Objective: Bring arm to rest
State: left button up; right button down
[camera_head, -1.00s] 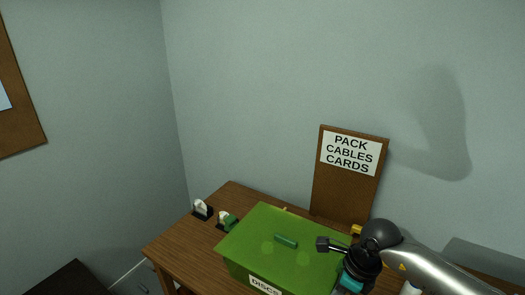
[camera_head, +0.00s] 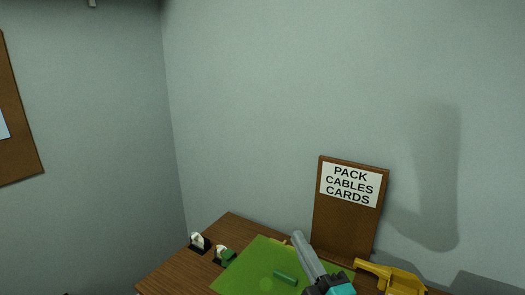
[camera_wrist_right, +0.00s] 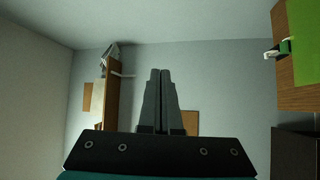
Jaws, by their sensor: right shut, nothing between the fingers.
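My left gripper is in neither view.
A yellow object (camera_head: 395,278) is at the right. A "PACK CABLES CARDS" board (camera_head: 345,225) stands behind.

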jog(key=s+d+f+m+g+h, duration=0.6)
jog(key=d+f+m+h, duration=0.2)
jog(key=d+f+m, duration=0.3)
jog(key=s+a+f+m+g+y, duration=0.15)
jog(key=s+f+m+g, duration=0.65)
jog(key=s, duration=0.9)
jog(key=s+f+n+g+b, duration=0.3)
jog(key=f+b, duration=0.5)
jog(key=f, duration=2.6)
pick_arm(q)
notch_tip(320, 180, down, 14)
jog(key=b, duration=0.5)
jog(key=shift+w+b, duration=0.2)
jog(key=shift+b, duration=0.2)
pick_arm(e)
jog(key=s+d+f+m+g, duration=0.1)
jog(key=s+d+f, duration=0.1)
jog(key=s+f, duration=1.3)
notch_tip(320, 180, down, 4)
jog(key=shift+s+r, duration=0.2)
jog(key=shift+s, duration=0.05)
